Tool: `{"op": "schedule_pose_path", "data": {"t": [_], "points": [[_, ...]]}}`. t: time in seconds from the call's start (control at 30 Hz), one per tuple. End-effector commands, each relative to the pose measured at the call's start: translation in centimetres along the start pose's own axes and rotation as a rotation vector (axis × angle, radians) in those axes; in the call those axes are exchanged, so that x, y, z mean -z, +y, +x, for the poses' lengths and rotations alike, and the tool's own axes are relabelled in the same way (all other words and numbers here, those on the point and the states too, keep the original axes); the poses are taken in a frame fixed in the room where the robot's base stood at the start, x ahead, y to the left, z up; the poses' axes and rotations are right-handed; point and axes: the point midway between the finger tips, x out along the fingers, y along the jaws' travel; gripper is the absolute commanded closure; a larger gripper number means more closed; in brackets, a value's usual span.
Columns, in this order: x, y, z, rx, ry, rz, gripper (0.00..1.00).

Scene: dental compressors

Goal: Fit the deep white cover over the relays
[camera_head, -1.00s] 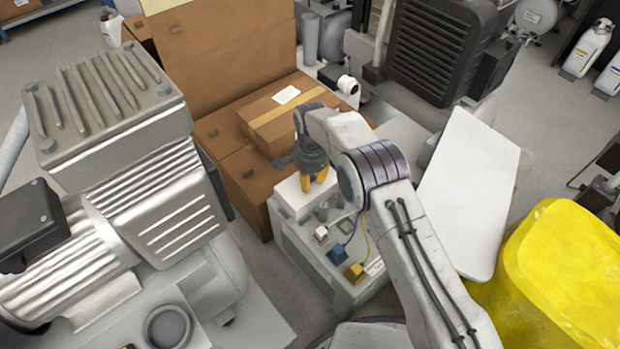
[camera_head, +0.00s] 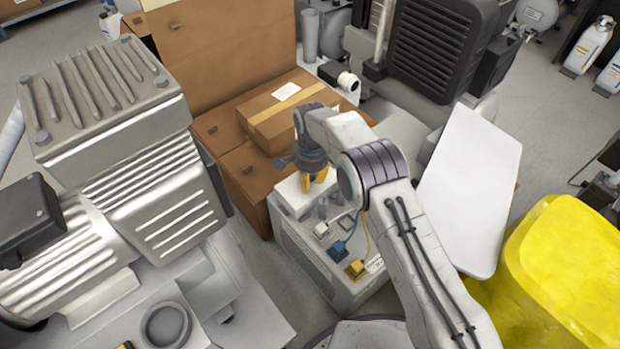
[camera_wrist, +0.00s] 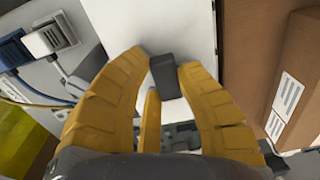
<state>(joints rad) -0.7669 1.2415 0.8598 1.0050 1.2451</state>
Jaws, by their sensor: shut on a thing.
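The white cover (camera_head: 293,196) is at the far-left end of the top of a pale grey control box (camera_head: 318,275). In the wrist view it is a plain white face (camera_wrist: 150,22) with a dark grey grip block (camera_wrist: 165,76) on it. My gripper (camera_head: 314,184) has yellow fingers, shut on this block from both sides, as the wrist view (camera_wrist: 166,72) shows. I cannot tell whether the cover is seated or slightly raised. Relays under it are hidden. Small grey parts show between the fingers in the wrist view.
A blue connector (camera_head: 341,250) and a yellow connector (camera_head: 356,269) with wires sit on the box's near side. Cardboard boxes (camera_head: 275,115) stand behind. A ribbed compressor (camera_head: 150,185) is at left; a white panel (camera_head: 470,190) and yellow bin (camera_head: 575,270) are at right.

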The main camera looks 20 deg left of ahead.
Motion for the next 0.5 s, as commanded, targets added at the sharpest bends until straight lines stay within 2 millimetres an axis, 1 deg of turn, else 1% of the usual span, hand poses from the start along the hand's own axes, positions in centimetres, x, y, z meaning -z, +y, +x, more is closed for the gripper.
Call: {"op": "schedule_pose_path", "data": {"t": [0.3, 0.33, 0.5], "points": [[0.00, -0.01, 0.14, 0.001, 0.000, 0.000, 1.00], [0.00, -0.01, 0.14, 0.001, 0.000, 0.000, 0.69], [0.00, 0.00, 0.15, 0.000, 0.000, 0.000, 0.53]]}}
